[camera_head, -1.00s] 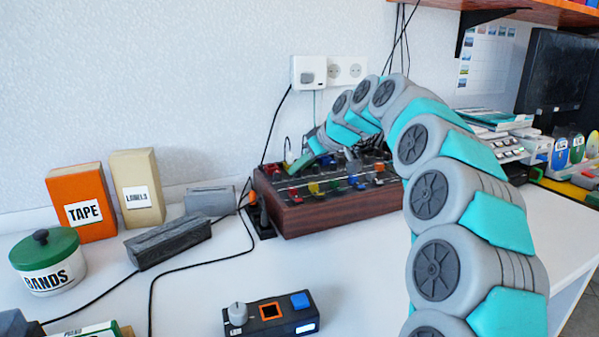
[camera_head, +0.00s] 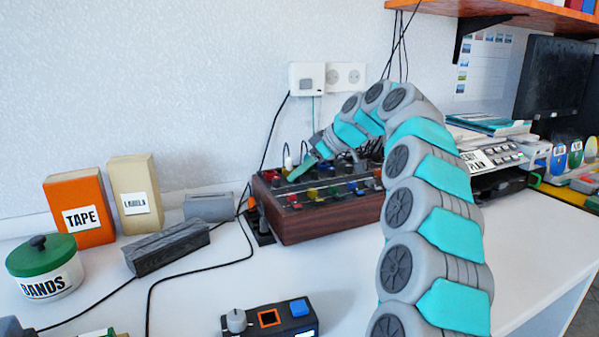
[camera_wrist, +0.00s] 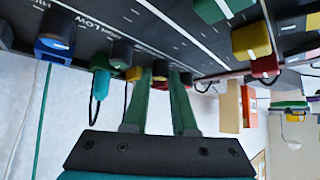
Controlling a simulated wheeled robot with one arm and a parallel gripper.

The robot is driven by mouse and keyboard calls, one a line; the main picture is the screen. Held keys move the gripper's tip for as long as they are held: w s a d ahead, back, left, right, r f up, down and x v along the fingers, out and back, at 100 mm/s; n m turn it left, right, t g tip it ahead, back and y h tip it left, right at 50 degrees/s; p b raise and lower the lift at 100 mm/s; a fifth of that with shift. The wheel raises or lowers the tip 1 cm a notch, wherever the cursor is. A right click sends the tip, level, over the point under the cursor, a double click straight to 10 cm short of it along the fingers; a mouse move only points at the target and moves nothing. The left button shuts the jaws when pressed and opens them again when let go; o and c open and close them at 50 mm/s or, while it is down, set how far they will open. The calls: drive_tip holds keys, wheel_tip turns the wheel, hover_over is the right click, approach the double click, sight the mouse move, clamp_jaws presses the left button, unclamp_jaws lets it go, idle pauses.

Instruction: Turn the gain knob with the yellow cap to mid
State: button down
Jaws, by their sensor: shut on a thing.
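A brown-sided console (camera_head: 318,226) with a dark top and several coloured knobs and plugs stands at the back of the white table. My gripper (camera_head: 292,178) is at the console's left end, its tip pointing down-left. A small yellow piece (camera_wrist: 133,73) shows beside the left finger and a red one (camera_wrist: 186,79) beside the right. A larger yellow cap (camera_wrist: 250,40) is apart from the fingers. Inverted LOW lettering shows on the panel.
Cables rise and run around the console. A dark grey block (camera_head: 167,247), an orange TAPE box (camera_head: 80,208), a LABELS box (camera_head: 136,194) and a BANDS tin (camera_head: 45,268) stand to the left. A small control box (camera_head: 270,319) is in front.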

drive_tip(key=c, duration=0.7)
unclamp_jaws()
drive_tip(key=shift+r, duration=0.1)
